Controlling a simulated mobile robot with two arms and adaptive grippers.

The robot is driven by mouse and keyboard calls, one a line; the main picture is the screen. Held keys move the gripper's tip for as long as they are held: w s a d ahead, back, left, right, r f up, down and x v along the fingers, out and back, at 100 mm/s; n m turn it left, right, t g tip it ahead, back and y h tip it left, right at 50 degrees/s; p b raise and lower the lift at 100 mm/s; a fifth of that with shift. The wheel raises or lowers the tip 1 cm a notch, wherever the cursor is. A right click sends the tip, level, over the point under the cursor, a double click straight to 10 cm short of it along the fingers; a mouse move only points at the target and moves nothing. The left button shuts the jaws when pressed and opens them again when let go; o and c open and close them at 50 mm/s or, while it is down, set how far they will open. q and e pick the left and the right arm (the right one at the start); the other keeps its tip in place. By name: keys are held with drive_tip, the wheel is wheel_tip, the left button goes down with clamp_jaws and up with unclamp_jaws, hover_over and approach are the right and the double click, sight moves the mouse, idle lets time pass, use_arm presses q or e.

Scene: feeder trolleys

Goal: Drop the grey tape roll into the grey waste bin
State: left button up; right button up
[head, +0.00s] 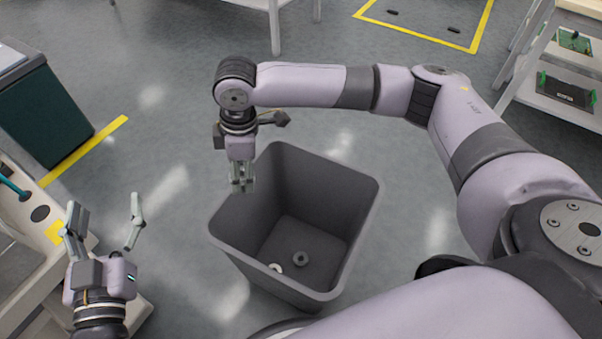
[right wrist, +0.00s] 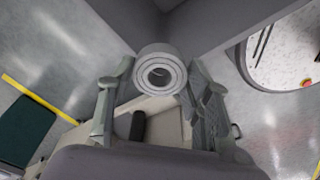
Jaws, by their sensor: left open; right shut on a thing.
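The grey waste bin (head: 368,200) stands open on the floor in the middle of the head view. My right gripper (head: 242,186) is over the bin's far left rim, pointing down. In the right wrist view, its fingers (right wrist: 160,85) are shut on the grey tape roll (right wrist: 160,53), whose ringed end faces the camera. The roll is hard to make out in the head view. The bin's wall (right wrist: 215,22) shows behind the roll. My left gripper (head: 103,222) is open and empty, left of the bin.
A dark grey ring (head: 300,258) and a pale ring (head: 275,268) lie on the bin's floor. A pale trolley (head: 25,235) is at the left, below a dark green cabinet (head: 45,115). A shelf trolley (head: 560,100) stands at the upper right. The floor behind the bin is clear.

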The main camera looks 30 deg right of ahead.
use_arm(q)
drive_tip(key=s+a+f+g+y+p, duration=0.3)
drive_tip(key=s+f+g+p, duration=0.15)
drive_tip(key=f+g, duration=0.5)
drive_tip(key=s+a+f+g+y+p, duration=0.1)
drive_tip(key=s+a+f+g, duration=0.1)
drive_tip(key=s+f+g, duration=0.3)
drive_tip(key=s+a+f, duration=0.2)
drive_tip(key=s+f, duration=0.1)
drive_tip(key=s, duration=0.4)
drive_tip(key=w+d+r+t+h+b, duration=0.1)
drive_tip(key=w+d+r+t+b, duration=0.15)
drive_tip(key=w, duration=0.25)
drive_tip(key=w+d+r+t+b, duration=0.1)
drive_tip(key=w+r+t+b, duration=0.1)
drive_tip(key=w+t, duration=0.25)
drive_tip(key=w+d+r+t+h+b, duration=0.2)
drive_tip(key=w+r+t, duration=0.4)
drive_tip(key=r, duration=0.4)
drive_tip(key=shift+w+d+r, duration=0.3)
drive_tip(key=shift+d+r, duration=0.05)
drive_tip(key=shift+d, duration=0.25)
use_arm(e)
drive_tip(key=s+d+f+n+g+h, duration=0.1)
drive_tip(key=s+d+f+n, duration=0.1)
drive_tip(key=d+f+n, duration=1)
drive_tip(key=shift+s+d+f+n+g, duration=0.4)
drive_tip(key=shift+f+n, duration=0.75)
drive_tip(key=shift+n, duration=2.15)
